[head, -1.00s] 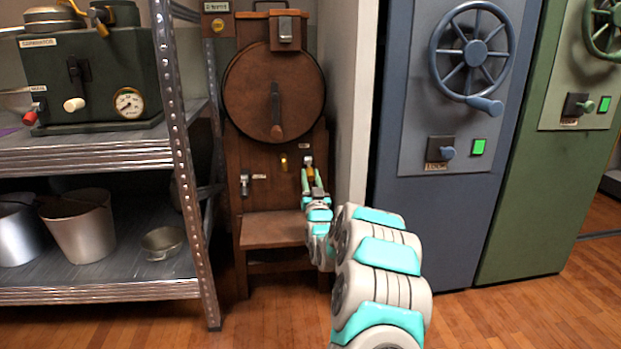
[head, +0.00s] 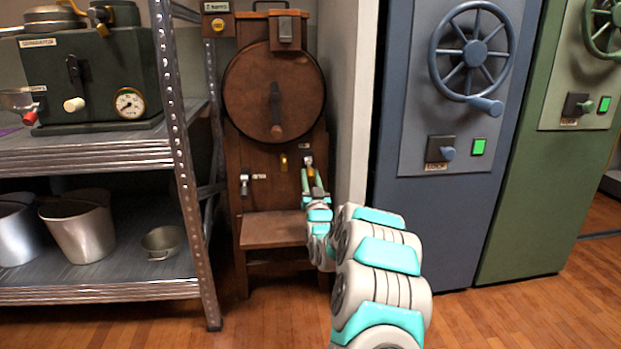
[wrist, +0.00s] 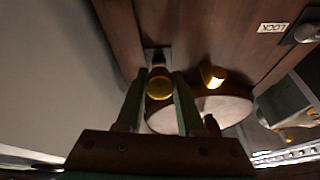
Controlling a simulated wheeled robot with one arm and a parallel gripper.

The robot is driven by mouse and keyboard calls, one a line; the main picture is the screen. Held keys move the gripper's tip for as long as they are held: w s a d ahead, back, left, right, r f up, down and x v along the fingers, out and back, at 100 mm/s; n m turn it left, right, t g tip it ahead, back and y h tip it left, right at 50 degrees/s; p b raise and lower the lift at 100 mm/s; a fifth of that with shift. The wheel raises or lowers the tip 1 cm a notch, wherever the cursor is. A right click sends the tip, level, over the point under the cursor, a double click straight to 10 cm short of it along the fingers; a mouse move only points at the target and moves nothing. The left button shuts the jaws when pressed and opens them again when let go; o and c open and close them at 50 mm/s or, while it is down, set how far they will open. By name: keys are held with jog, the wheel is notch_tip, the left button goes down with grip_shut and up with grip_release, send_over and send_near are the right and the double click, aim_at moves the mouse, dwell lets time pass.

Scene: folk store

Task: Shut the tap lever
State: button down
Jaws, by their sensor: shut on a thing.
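The tap lever (wrist: 159,87) has a rounded, brass-coloured end and sits on a dark plate on the brown wooden cabinet (head: 262,190). My gripper (head: 312,178) reaches the lower right of the cabinet front. In the wrist view its two green fingers stand on either side of the lever and are shut on it. A brass spout (wrist: 213,76) sticks out beside the lever; it also shows in the head view (head: 283,162). The lever's base is partly hidden by its own end.
A second lever (head: 245,186) with a LOCK label is at the cabinet's left. A round wooden lid (head: 262,95) is above. A white wall (head: 349,110) stands close on the right. A metal shelf (head: 90,285) is on the left, a blue locker (head: 440,225) on the right.

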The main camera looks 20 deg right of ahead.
aim_at(308, 162)
jog(key=shift+r, duration=0.15)
jog(key=shift+s+a+r+g+y+p, duration=0.1)
jog(key=shift+s+r+g+y+p, duration=0.1)
jog(key=shift+r+g+p, duration=0.4)
jog(key=shift+s+r+g+y+p, duration=0.1)
jog(key=shift+s+r+g+p, duration=0.05)
jog(key=shift+r+g+p, duration=0.4)
jog(key=g+p, duration=0.1)
jog(key=r+g+p, duration=0.1)
jog(key=shift+r+g+y, duration=0.25)
jog(key=shift+g+y, duration=0.1)
jog(key=shift+y, duration=0.05)
jog(key=r+g+p, duration=0.1)
jog(key=g+p, duration=0.1)
jog(key=p, duration=0.1)
jog(key=shift+r+y, duration=0.25)
jog(key=shift+y, duration=0.05)
jog(key=g+p, duration=0.2)
jog(key=r+g+y+p, duration=0.1)
jog(key=p, duration=0.1)
jog(key=shift+w+g, duration=0.35)
jog(key=shift+g, duration=0.05)
jog(key=c, duration=0.5)
grip_release()
jog(key=shift+f, duration=0.1)
jog(key=shift+v, duration=3.85)
